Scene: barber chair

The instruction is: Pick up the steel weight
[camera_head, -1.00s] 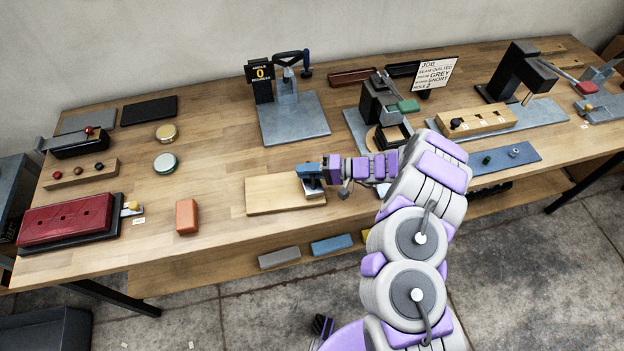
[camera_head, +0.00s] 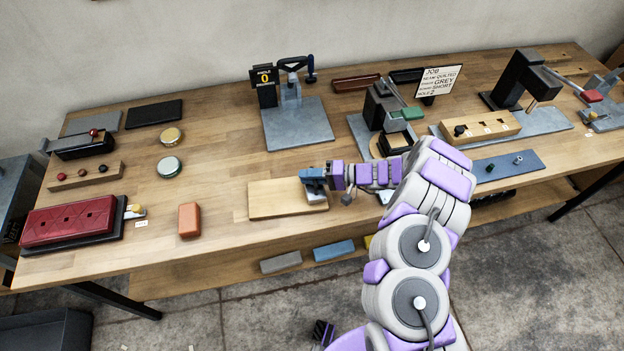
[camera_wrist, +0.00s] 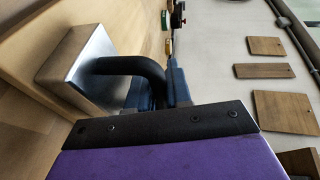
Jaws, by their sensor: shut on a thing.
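The steel weight (camera_wrist: 85,62) is a silver metal block with a dark curved handle, large in the wrist view. In the head view the weight (camera_head: 316,198) shows as a small pale piece under my gripper, at the right end of a light wooden board (camera_head: 272,200). My gripper (camera_head: 313,179), with blue fingers, is shut on the weight, at its handle as the wrist view shows. Most of the handle is hidden in the head view. I cannot tell whether the weight's underside touches the board.
An orange block (camera_head: 189,220) lies left of the board. A red padded piece (camera_head: 68,219) is at the far left. A grey plate with a clamp (camera_head: 297,125) stands behind. A press (camera_head: 384,108) stands behind my arm. Bare tabletop lies between the board and the orange block.

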